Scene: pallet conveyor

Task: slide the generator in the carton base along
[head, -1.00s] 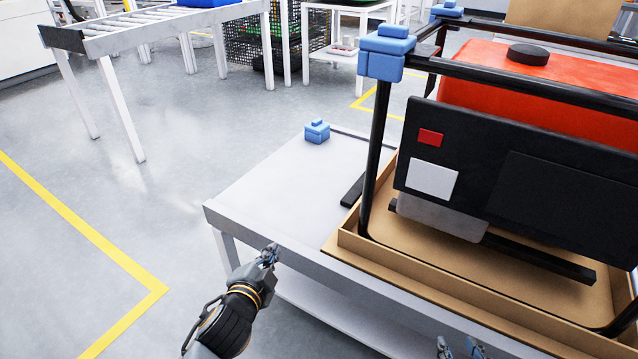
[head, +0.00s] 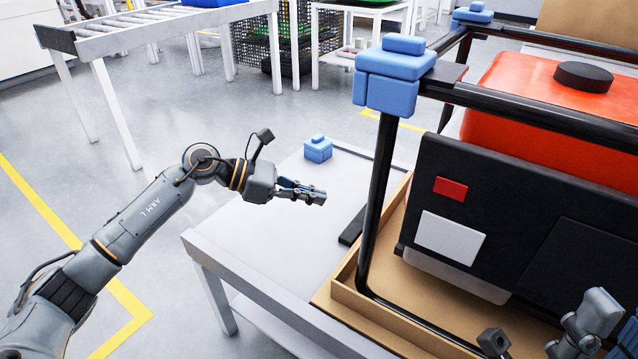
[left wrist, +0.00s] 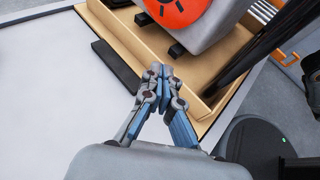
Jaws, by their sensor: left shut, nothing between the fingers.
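The generator (head: 490,190) has a red tank, a black front panel and a black tube frame with blue corner pads. It stands in the low brown carton base (head: 385,315) on a pale table. My left gripper (head: 312,195) is shut and empty above the table, left of the carton and apart from it in the head view. In the left wrist view its fingertips (left wrist: 160,76) point at the carton wall (left wrist: 200,103), with the generator (left wrist: 200,32) beyond. My right gripper (head: 600,325) is partly cut off at the lower right, in front of the generator; its fingers are unclear.
The table (head: 265,240) is mostly bare left of the carton. A loose blue pad (head: 318,149) lies near its far edge, and a black bar (head: 352,226) lies by the carton wall. A roller conveyor (head: 150,22) stands at the back left.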

